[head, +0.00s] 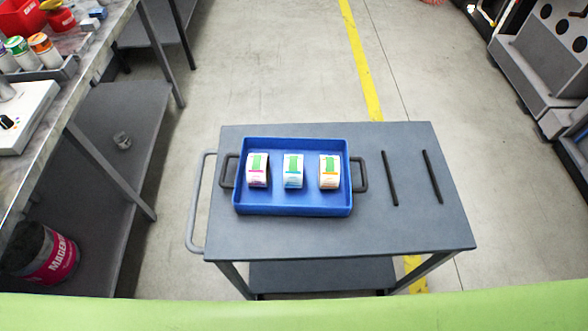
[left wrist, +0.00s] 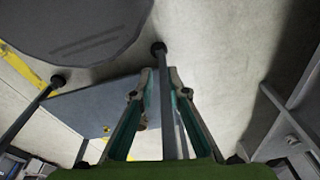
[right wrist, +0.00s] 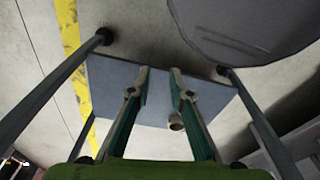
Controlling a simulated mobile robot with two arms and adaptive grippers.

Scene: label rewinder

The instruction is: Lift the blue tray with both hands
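The blue tray (head: 292,209) lies flat on the top of a grey cart (head: 300,238) in the head view. It has a dark handle on its left side (head: 223,171) and another on its right side (head: 364,174). Three white label rolls stand in it: one with pink (head: 257,171), one with blue (head: 293,171), one with orange (head: 329,172). My left gripper (left wrist: 161,76) is open and empty in the left wrist view. My right gripper (right wrist: 160,73) is open and empty in the right wrist view. Neither gripper shows in the head view, and neither wrist view shows the tray.
Two dark bars (head: 390,178) (head: 433,177) lie on the cart's right part. The cart's push handle (head: 195,205) is at its left. A workbench (head: 75,70) stands at the left, with a magenta-labelled bucket (head: 45,255) below. A machine (head: 545,70) stands at the right. Floor between is clear.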

